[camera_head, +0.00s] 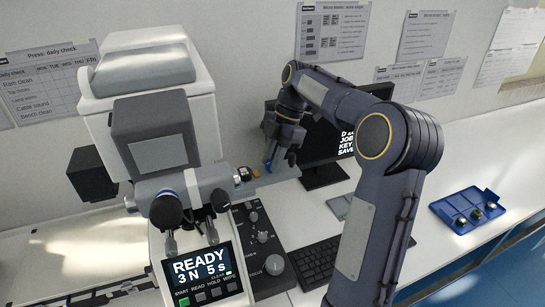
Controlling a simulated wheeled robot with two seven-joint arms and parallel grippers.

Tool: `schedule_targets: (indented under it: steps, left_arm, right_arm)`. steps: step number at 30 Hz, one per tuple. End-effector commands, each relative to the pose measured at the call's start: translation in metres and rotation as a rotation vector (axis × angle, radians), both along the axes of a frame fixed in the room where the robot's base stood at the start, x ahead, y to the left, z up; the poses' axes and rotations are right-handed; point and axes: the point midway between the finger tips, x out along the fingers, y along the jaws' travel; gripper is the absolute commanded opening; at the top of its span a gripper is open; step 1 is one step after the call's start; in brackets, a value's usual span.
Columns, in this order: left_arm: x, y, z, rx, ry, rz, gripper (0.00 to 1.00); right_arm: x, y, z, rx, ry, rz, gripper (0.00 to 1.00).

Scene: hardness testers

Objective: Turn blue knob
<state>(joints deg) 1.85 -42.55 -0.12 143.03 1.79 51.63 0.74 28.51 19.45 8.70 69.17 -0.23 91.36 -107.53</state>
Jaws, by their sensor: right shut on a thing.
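My right gripper (273,164) points down behind the panel, above a grey plate (277,184) at the right of the tester. It is apart from this knob in the picture. Its jaws are shut on a small part that the fingers mostly hide; I cannot tell what it is. A bit of blue (291,158) shows by the fingers. My left gripper is not in view.
The hardness tester (163,130) with its lit READY screen (200,268) stands at left. A monitor (325,150) is behind my right arm, and a keyboard (315,262) is in front of it. A blue tray (468,207) lies at right.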

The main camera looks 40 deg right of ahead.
Motion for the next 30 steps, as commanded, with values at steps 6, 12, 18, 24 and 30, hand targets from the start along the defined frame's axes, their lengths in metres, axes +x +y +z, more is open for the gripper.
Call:
schedule_targets:
  steps: [6, 12, 18, 24, 30]
  left_arm:
    - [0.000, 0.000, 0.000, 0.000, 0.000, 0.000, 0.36]
    - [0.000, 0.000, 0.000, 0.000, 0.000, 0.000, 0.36]
    - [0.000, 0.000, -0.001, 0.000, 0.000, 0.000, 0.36]
    - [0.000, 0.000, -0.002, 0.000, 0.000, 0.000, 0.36]
    - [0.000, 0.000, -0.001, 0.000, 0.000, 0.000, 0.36]
  right_arm:
    - [0.000, 0.000, 0.001, 0.000, -0.002, 0.000, 0.40]
    - [0.000, 0.000, 0.000, 0.000, -0.001, 0.000, 0.46]
    - [0.000, -0.002, 0.005, 0.000, -0.002, -0.001, 0.46]
    - [0.000, -0.014, 0.033, -0.001, -0.004, -0.001, 0.46]
    - [0.000, -0.025, 0.062, -0.001, -0.004, -0.001, 0.46]
